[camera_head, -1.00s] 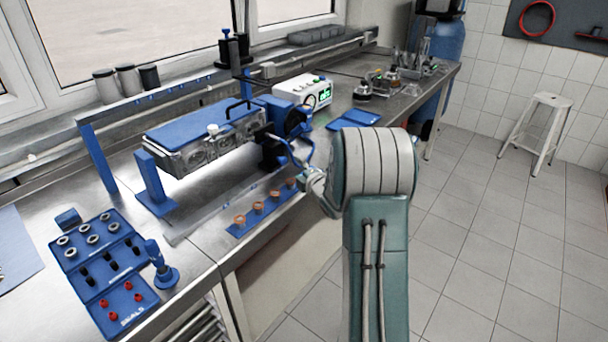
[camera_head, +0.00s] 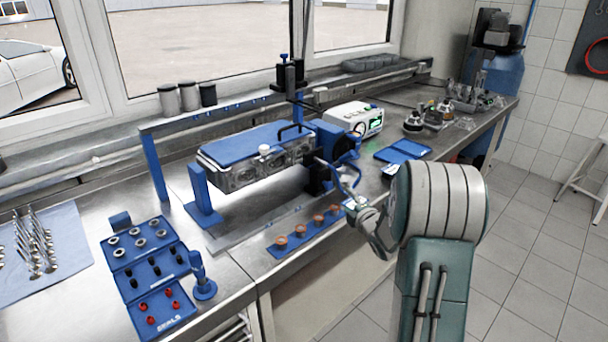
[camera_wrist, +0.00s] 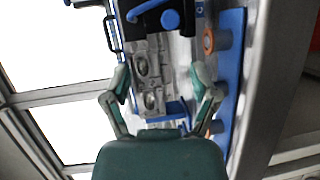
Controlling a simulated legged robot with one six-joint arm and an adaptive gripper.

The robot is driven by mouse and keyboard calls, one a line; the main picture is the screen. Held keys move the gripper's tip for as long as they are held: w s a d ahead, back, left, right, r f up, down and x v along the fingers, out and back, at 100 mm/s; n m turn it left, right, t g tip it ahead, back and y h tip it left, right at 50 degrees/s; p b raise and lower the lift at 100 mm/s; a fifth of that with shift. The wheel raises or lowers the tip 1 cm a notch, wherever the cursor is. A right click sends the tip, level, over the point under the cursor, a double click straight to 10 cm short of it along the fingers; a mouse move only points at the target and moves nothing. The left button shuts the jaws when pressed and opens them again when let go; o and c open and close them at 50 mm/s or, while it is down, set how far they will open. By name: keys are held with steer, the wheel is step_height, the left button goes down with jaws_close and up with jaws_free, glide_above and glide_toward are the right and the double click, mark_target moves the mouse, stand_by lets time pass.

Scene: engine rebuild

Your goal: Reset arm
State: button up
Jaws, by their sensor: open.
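My gripper shows in the wrist view (camera_wrist: 165,95) with its two fingers spread apart and nothing between them. Beyond the fingers in that view is the engine block (camera_wrist: 150,70) with round bores. In the head view my arm is at the right, in front of the bench edge, and the gripper end (camera_head: 375,222) is partly hidden by my own arm. The engine block (camera_head: 240,175) sits in a blue stand on the bench, to the left of my gripper and apart from it.
A blue strip (camera_head: 290,246) with several copper-coloured parts lies near the bench's front edge. A blue seals tray (camera_head: 150,262) is at the left, beside a blue upright tool (camera_head: 201,275). A white device (camera_head: 353,116) and a blue tray (camera_head: 402,151) stand behind.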

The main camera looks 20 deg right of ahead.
steer(key=s+a+r+m+g+h, duration=0.2)
steer(key=s+a+r+m+g, duration=0.4)
steer(key=s+a+r+m, duration=0.6)
steer(key=s+a+m+g+y, duration=0.1)
steer(key=s+a+m+g, duration=0.1)
steer(key=s+a, duration=0.5)
steer(key=s+a+f+m+g+y, duration=0.1)
steer(key=s+a+m+g+y, duration=0.1)
steer(key=s+a, duration=0.6)
steer(key=s+g, duration=0.1)
steer(key=s, duration=0.4)
steer(key=shift+s+a+f+m, duration=0.2)
steer(key=shift+s+a+m, duration=0.1)
steer(key=shift+s, duration=0.1)
